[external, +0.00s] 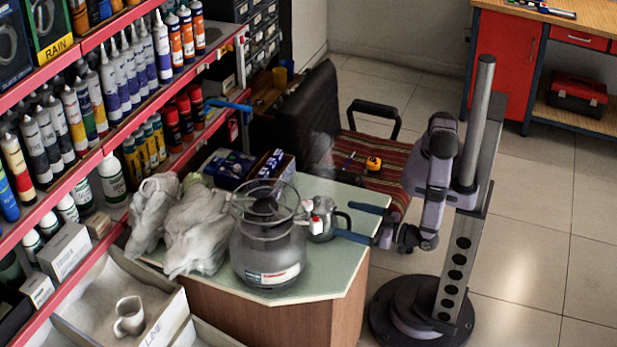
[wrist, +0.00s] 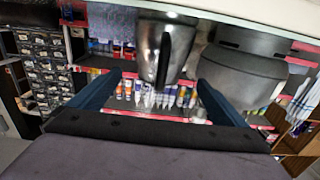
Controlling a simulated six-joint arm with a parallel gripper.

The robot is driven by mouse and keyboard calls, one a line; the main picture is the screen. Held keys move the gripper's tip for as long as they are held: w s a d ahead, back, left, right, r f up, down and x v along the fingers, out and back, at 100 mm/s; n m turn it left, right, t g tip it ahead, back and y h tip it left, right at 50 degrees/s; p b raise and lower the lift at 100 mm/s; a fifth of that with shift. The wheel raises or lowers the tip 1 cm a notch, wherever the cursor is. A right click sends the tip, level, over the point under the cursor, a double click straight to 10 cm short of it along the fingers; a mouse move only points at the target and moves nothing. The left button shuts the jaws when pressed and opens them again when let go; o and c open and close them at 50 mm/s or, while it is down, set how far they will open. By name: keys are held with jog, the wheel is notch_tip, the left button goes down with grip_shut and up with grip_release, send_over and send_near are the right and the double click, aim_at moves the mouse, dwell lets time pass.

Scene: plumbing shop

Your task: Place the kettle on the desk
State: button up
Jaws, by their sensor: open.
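The kettle (external: 321,226) is a small shiny metal pot with a black handle. In the external view it appears to stand upright on the pale green top of the desk (external: 322,290), right beside the gas cylinder. My gripper (external: 343,219) reaches in from the right with its blue fingers apart, one on each side of the handle. In the wrist view, the kettle (wrist: 150,40) and its dark handle lie ahead between the fingertips of my gripper (wrist: 159,77). A gap shows on both sides of the handle, and the jaws hold nothing.
A grey gas cylinder (external: 268,255) stands close left of the kettle. Crumpled cloths (external: 196,232) and small boxes (external: 270,166) take up the desk's left and back. Shelves (external: 92,150) line the left side. A striped chair (external: 388,178) stands behind. The desk's front right corner is clear.

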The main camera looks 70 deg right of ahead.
aim_at(320, 211)
jog(key=shift+s, duration=1.95)
